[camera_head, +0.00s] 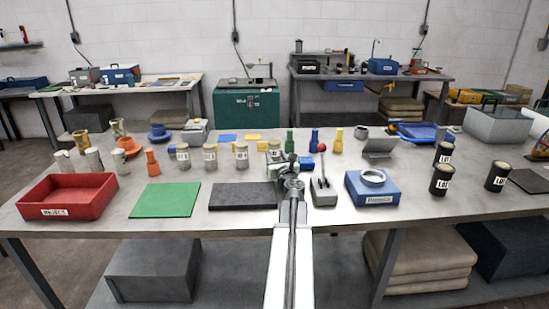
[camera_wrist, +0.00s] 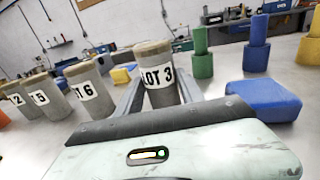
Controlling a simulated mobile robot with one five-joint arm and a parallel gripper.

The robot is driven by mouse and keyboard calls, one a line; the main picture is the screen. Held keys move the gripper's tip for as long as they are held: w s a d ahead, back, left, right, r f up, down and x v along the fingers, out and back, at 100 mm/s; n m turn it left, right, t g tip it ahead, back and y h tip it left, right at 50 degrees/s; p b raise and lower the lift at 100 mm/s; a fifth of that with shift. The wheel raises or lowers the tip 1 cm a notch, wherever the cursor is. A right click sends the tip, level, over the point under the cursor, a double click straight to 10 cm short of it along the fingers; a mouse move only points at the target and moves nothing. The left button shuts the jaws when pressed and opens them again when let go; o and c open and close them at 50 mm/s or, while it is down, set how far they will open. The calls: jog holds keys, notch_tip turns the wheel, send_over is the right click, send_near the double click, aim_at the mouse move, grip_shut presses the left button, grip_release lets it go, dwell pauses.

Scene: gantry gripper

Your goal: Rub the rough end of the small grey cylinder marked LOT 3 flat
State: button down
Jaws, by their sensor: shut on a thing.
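The small grey cylinder marked LOT 3 (camera_wrist: 160,78) stands upright between the fingers of my gripper (camera_wrist: 158,94) in the wrist view. Its label faces the camera and its top end is brownish. Its lower end is hidden behind my gripper body. In the head view the cylinder (camera_head: 274,148) shows just left of my gripper (camera_head: 289,162), partly covered. I cannot tell whether it touches the table. A flat dark grey pad (camera_head: 243,196) lies on the table nearer the front edge, left of my arm.
Similar labelled grey cylinders (camera_head: 210,155) stand to the left; one marked 6 (camera_wrist: 91,90) is close by. A blue block (camera_wrist: 263,99) lies right of the gripper. A lever device (camera_head: 323,190), blue box with a ring (camera_head: 372,190), green mat (camera_head: 166,200) and red tray (camera_head: 40,198) are nearer the front.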

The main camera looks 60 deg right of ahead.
notch_tip(320, 180, up, 15)
jog(key=p, duration=1.4)
jog(key=shift+f, duration=0.15)
jog(key=n, duration=1.4)
jog(key=shift+n, duration=0.4)
jog(key=n, duration=0.3)
